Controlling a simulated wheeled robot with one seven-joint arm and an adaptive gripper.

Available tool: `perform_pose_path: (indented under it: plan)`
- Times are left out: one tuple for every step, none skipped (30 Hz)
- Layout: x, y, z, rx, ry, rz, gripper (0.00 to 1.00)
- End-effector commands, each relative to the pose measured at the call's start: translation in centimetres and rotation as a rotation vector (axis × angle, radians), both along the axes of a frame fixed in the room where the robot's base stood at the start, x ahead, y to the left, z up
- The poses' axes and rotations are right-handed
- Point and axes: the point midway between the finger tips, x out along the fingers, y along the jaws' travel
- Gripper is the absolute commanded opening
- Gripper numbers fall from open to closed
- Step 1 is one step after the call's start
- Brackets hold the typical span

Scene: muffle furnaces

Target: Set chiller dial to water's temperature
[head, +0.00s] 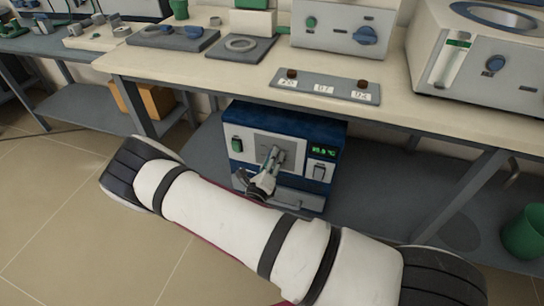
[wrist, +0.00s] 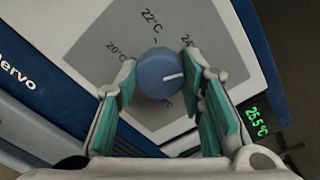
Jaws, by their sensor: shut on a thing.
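The blue chiller (head: 285,118) stands on the lower shelf under the bench. Its round blue dial (wrist: 157,72) shows in the wrist view, with a white pointer mark directed to the picture's right. Printed labels around it read 20°C, 22°C and one starting with 2, partly hidden by a finger. Another label below the dial is mostly hidden. A green display (wrist: 257,122) on the chiller reads about 25.5°C; it also shows in the head view (head: 323,151). My gripper (wrist: 160,85) is shut on the dial, its green-padded fingers on either side.
The bench top (head: 225,75) overhangs the chiller. On it stand a grey panel with labels (head: 325,86), a unit with a blue knob (head: 345,28) and a large machine (head: 480,60) at the right. A green bin (head: 525,232) stands at the lower right.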

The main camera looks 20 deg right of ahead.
Motion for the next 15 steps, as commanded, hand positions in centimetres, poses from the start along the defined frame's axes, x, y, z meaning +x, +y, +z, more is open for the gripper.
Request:
perform_pose_path:
  plan:
    - [-0.08, 0.02, 0.04, -0.033, 0.026, 0.0, 0.08]
    - [-0.08, 0.02, 0.01, -0.052, 0.041, 0.0, 0.08]
    - [-0.07, 0.03, -0.01, -0.077, 0.059, 0.001, 0.08]
    - [-0.06, 0.04, -0.01, -0.095, 0.072, 0.002, 0.08]
    - [-0.04, 0.04, -0.01, -0.113, 0.085, 0.002, 0.08]
    - [-0.04, 0.04, -0.01, -0.135, 0.1, 0.001, 0.08]
    - [-0.04, 0.03, -0.01, -0.15, 0.111, 0.001, 0.08]
    - [-0.05, 0.02, -0.03, -0.165, 0.122, 0.0, 0.08]
    - [-0.08, 0.0, -0.05, -0.183, 0.136, 0.0, 0.08]
    - [-0.09, -0.02, -0.08, -0.195, 0.145, 0.0, 0.08]
    - [-0.09, -0.02, -0.1, -0.207, 0.154, 0.0, 0.08]
    - [-0.1, -0.02, -0.11, -0.221, 0.164, -0.001, 0.08]
    - [-0.1, -0.02, -0.11, -0.23, 0.171, -0.001, 0.08]
    - [-0.1, -0.02, -0.12, -0.239, 0.178, -0.001, 0.08]
    - [-0.1, -0.02, -0.12, -0.249, 0.184, 0.0, 0.08]
